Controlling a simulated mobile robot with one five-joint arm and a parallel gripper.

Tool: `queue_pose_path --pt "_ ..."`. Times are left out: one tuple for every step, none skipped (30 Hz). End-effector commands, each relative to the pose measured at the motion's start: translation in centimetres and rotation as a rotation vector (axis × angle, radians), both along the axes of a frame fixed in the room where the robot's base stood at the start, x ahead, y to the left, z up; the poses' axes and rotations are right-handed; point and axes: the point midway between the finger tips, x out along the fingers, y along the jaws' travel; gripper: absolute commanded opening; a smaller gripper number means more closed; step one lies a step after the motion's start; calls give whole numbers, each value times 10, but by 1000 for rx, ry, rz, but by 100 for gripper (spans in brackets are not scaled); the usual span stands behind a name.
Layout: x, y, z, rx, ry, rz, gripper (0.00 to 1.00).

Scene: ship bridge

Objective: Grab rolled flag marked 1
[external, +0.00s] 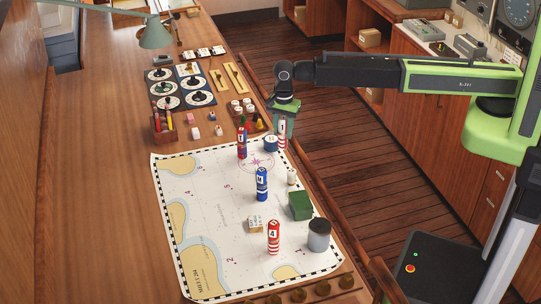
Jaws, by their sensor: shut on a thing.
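The rolled flag marked 1 (282,134) is a small upright cylinder, white and red, with a "1" on its side. It is near the far right corner of the chart. My gripper (283,121) points down from above and is shut on it, with the jaws around its upper part. I cannot tell whether its base touches the table. Other rolled flags stand upright on the chart: a red and blue one (242,145), a blue one (262,186) and a red one marked 4 (273,240).
A small blue round container (271,143) stands just left of the held flag. A wooden rack (163,131) is at left. The chart's left part is clear.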

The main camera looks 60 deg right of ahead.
Motion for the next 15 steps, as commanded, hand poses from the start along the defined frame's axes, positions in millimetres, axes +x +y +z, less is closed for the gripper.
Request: queue_pose_path --pt "-3 -14 15 0 0 -4 0" --pt "-3 -20 19 0 0 -3 0" --pt "-4 -29 24 0 0 -2 0" --pt "-5 -36 28 0 0 -3 0" --pt "-5 -42 31 0 0 -4 0" --pt "-5 -49 35 0 0 -2 0" --pt "-6 -54 37 0 0 -1 0" --pt "-6 -58 39 0 0 -2 0" --pt "-6 -63 41 0 0 -2 0" --pt "-6 -66 43 0 0 -2 0" --pt "-6 -68 43 0 0 -1 0" --pt "-6 -71 44 0 0 0 0" --pt "-6 -72 44 0 0 0 0" --pt "-6 -73 45 0 0 0 0" --pt "-6 -73 45 0 0 1 0"
